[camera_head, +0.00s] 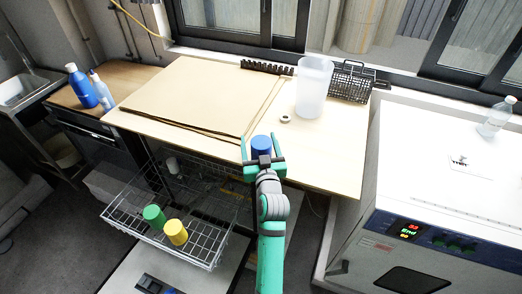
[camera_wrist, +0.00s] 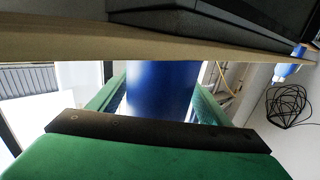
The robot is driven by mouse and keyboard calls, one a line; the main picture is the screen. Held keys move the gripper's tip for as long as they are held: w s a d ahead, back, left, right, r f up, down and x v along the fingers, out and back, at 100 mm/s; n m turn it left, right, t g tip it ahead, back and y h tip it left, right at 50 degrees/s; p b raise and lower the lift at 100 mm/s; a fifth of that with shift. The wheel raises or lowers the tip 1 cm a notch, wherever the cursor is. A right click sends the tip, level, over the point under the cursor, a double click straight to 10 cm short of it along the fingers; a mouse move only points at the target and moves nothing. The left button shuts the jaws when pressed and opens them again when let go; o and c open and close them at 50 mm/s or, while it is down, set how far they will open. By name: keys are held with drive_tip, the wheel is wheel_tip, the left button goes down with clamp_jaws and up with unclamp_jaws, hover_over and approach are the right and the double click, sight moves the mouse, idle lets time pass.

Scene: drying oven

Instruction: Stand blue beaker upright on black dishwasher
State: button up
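The blue beaker (camera_head: 261,143) is between the fingers of my gripper (camera_head: 261,155) at the front edge of the wooden table. In the wrist view the blue beaker (camera_wrist: 160,88) fills the space between the green fingers (camera_wrist: 160,100), which appear to press on its sides. Its far end meets a wooden edge (camera_wrist: 60,46) in that view; I cannot tell whether they touch. A black dishwasher-like appliance (camera_head: 95,143) stands at the left under a wooden top, which carries a blue bottle (camera_head: 82,88) and a smaller bottle (camera_head: 101,91).
The table (camera_head: 335,150) holds brown boards (camera_head: 190,95), a translucent container (camera_head: 313,88), a tape roll (camera_head: 285,118) and a black basket (camera_head: 352,82). A wire rack (camera_head: 130,208) juts out below with green (camera_head: 154,216) and yellow (camera_head: 176,232) beakers. A white oven (camera_head: 440,180) stands right.

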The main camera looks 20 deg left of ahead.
sight(261, 144)
drive_tip(key=shift+d, duration=0.1)
drive_tip(key=c, duration=1)
drive_tip(key=shift+o, duration=0.2)
drive_tip(key=shift+r, duration=0.1)
drive_tip(key=shift+r, duration=0.55)
drive_tip(key=s+r, duration=0.1)
drive_tip(key=r, duration=0.1)
drive_tip(key=s+d+r, duration=0.1)
drive_tip(key=s+r, duration=0.1)
drive_tip(key=r, duration=0.1)
drive_tip(key=s+d+r, duration=0.1)
drive_tip(key=r, duration=0.1)
drive_tip(key=shift+s+r, duration=0.2)
drive_tip(key=shift+r, duration=0.2)
drive_tip(key=s+d+r, duration=0.3)
drive_tip(key=s+r, duration=0.1)
drive_tip(key=s, duration=0.4)
drive_tip(key=shift+s+d, duration=0.2)
drive_tip(key=shift+d, duration=0.05)
drive_tip(key=shift+r, duration=0.6)
